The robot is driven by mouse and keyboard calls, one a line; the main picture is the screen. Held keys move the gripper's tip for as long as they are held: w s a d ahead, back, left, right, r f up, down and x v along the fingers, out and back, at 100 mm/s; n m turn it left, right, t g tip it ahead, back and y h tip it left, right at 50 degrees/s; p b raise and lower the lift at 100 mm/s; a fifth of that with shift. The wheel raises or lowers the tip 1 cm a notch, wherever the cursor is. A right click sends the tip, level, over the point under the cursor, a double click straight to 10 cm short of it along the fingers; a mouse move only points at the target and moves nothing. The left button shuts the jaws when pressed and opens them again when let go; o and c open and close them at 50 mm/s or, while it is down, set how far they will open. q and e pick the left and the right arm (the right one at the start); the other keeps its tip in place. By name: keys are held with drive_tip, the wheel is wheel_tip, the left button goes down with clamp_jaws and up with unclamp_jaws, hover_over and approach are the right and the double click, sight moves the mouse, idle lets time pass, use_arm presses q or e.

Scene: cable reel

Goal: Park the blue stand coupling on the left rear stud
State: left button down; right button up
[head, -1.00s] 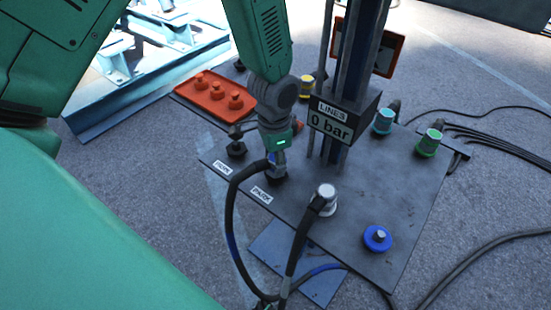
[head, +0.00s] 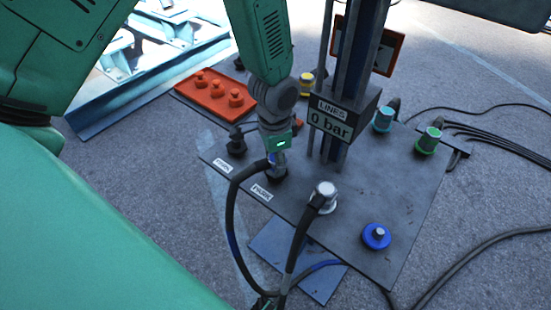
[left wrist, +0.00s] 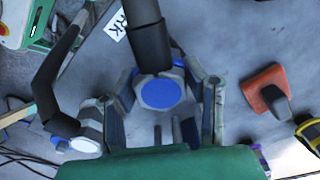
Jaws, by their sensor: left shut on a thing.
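The blue coupling (left wrist: 160,92), with a blue round face and a black hose, sits between the fingers of my left gripper (head: 277,163). The fingers close on it from both sides in the left wrist view. In the head view it is low over the plate (head: 345,225), right at a dark stud base (head: 277,177) behind a PARK label (head: 261,193). The fingers partly hide this spot, and I cannot tell whether the coupling is seated. Another dark stud (head: 236,143) stands to its left behind a second PARK label (head: 222,165). My right gripper is not in view.
A white-capped coupling (head: 324,195) with a black hose stands close to the right. A blue-ringed port (head: 376,236) is near the right front edge. The post with the 0 bar display (head: 331,125) rises behind. An orange tray (head: 214,95) lies at the back left.

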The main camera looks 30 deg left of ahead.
use_arm(q)
drive_tip(key=c, duration=0.8)
unclamp_jaws()
drive_tip(key=shift+c, duration=0.2)
wheel_tip(320, 180, up, 12)
